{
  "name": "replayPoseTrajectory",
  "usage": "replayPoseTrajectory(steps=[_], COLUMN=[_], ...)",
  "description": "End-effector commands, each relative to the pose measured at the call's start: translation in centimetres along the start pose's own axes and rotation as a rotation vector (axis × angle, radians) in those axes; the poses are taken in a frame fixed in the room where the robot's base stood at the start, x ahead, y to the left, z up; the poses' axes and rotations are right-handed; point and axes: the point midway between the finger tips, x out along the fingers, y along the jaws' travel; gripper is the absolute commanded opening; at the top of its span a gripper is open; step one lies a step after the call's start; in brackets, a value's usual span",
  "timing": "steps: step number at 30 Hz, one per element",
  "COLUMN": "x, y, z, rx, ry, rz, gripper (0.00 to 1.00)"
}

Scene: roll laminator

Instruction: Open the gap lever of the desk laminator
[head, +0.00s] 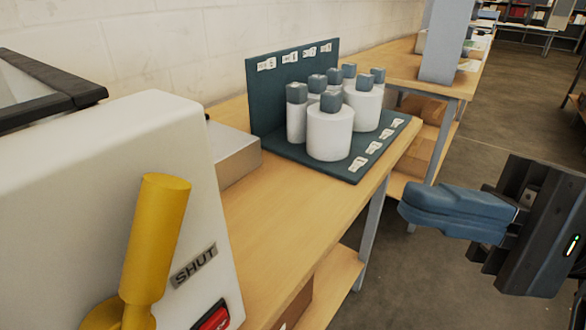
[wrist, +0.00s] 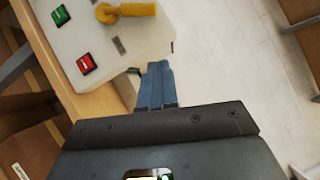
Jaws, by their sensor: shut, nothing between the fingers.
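The white laminator (head: 85,180) stands at the left of the head view, and its end also shows at the top of the wrist view (wrist: 120,45). Its yellow gap lever (head: 155,240) points up and slightly right beside a label reading SHUT (head: 194,266). The lever (wrist: 128,11) lies near the top edge of the wrist view. My gripper (head: 405,207) is at the right of the head view, out past the bench's front edge. Its blue fingers (wrist: 158,68) are together, with nothing between them, and are apart from the lever.
A red button (wrist: 86,64) and a green button (wrist: 61,15) are on the laminator. A dark green stand (head: 292,95) with several white bottles (head: 330,132) sits on the wooden bench (head: 265,215). A grey box (head: 232,155) is behind the laminator. Open floor (head: 430,265) lies right of the bench.

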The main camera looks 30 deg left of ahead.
Motion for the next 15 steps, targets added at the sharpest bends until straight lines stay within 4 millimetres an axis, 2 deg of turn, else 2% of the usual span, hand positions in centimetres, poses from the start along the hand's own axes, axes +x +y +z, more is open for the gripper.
replayPoseTrajectory(steps=[10,15], x=[0.2,1.6], y=[0.0,0.0], z=[0.0,0.0], rx=[0.0,0.0], ry=[-0.001,-0.002], rz=[0.0,0.001], gripper=[0.0,0.0])
